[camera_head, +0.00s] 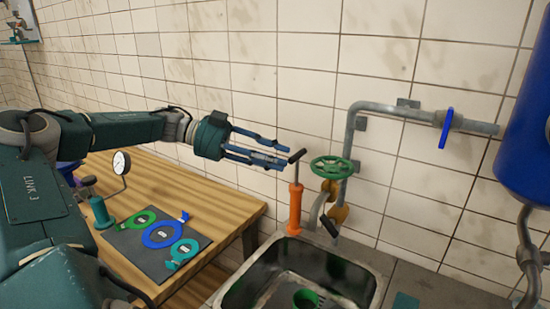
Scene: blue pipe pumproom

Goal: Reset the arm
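My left arm (125,127) reaches in from the left, across and above the wooden table. My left gripper (284,157) is dark green with blue fingers. It points right, in front of the tiled wall. My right arm and gripper do not show.
The wooden table (226,208) bears a dark mat (137,243) with green, blue and teal rings, and a round gauge (121,162) on a stand. A sink (358,288) holds a green cup (305,298). A green valve wheel (333,167), grey pipe (385,109) and blue tank (526,125) are right.

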